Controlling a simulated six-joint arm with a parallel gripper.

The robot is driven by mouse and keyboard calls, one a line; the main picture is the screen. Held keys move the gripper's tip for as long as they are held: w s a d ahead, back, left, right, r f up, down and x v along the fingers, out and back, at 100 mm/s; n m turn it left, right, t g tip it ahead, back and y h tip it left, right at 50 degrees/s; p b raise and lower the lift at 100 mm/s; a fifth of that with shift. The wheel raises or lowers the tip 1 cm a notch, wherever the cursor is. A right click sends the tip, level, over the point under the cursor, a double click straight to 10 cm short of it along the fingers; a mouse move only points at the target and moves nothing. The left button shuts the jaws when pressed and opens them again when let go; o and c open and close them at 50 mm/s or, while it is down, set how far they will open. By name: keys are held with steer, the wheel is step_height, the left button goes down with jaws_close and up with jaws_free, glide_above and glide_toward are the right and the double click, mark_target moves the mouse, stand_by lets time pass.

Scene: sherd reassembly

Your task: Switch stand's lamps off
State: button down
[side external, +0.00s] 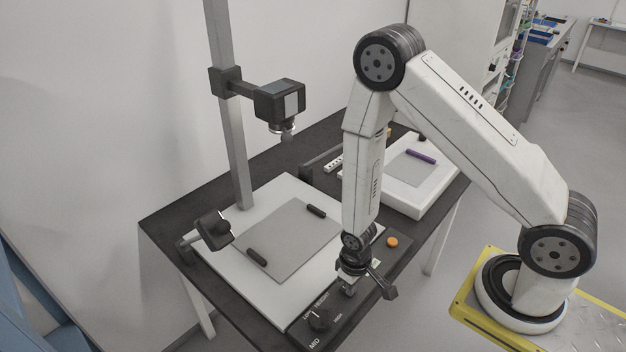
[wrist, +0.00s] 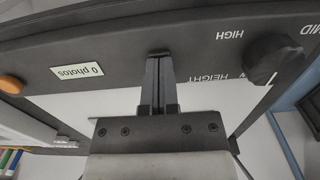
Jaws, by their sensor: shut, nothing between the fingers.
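The copy stand has a white baseboard (side external: 215,262), a tall grey column (side external: 228,130), and a black camera (side external: 279,100) on an arm. A dark lamp head (side external: 213,230) is at the board's left edge; I see no clear glow from it. Along the front runs a dark control panel (side external: 345,325), also in the wrist view (wrist: 190,35). My gripper (side external: 349,288) is shut and empty, pointing down at the panel. In the wrist view its fingertips (wrist: 158,58) are over the panel between a display and the word HIGH. They hide what lies beneath; contact is unclear. No lamp switch is visible.
The panel carries a black height knob (side external: 319,318), an orange button (side external: 392,242) and a "0 photos" display (wrist: 77,71). Two dark bars (side external: 257,257) lie on the grey sheet (side external: 290,240). A white tray (side external: 400,203) with a purple stick (side external: 421,157) stands behind my arm.

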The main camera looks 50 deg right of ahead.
steer(key=shift+r, duration=3.5)
step_height(320, 180, up, 16)
steer(key=d+t, duration=0.2)
steer(key=shift+s+d+t, duration=0.2)
steer(key=shift+d+t, duration=0.05)
steer(key=shift+t, duration=0.05)
steer(key=shift+w+f, duration=0.1)
steer(key=shift+f, duration=0.15)
